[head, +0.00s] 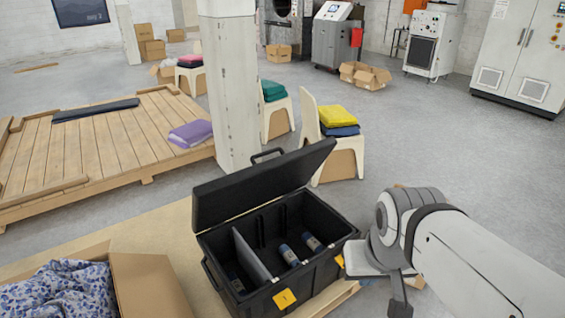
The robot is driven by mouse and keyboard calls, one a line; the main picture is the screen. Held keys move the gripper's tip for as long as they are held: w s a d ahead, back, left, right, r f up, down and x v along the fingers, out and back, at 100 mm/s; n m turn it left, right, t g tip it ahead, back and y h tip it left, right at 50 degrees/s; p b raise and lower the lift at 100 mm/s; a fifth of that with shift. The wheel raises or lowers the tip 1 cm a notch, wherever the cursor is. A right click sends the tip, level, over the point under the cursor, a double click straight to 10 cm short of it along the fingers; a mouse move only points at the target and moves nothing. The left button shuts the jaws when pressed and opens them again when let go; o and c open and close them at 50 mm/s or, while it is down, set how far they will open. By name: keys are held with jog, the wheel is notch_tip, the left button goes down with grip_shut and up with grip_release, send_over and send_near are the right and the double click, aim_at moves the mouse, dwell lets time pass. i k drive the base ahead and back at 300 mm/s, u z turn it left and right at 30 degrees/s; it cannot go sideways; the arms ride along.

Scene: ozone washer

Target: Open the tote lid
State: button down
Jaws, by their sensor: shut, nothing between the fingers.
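The black tote (262,299) stands on a light wooden surface in the lower middle of the head view. Its lid (262,184) is raised at the back left and leans up and away from the opening, so the inside shows. Inside are a grey divider (252,258) and several dark bottles with pale bands (289,255). Yellow labels (284,298) mark the tote's front. My gripper (399,306) hangs to the right of the tote, apart from the lid. It is shut and empty; its fingertips are small and dark here.
A cardboard box with patterned cloth (62,292) is at the lower left. A white pillar (232,95) rises behind the tote. A wooden platform (80,150) lies to the left. Chairs with folded cloths (338,115) stand behind. Open grey floor (460,150) lies to the right.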

aim_at(217, 201)
jog(key=i, duration=1)
jog(key=z, duration=0.05)
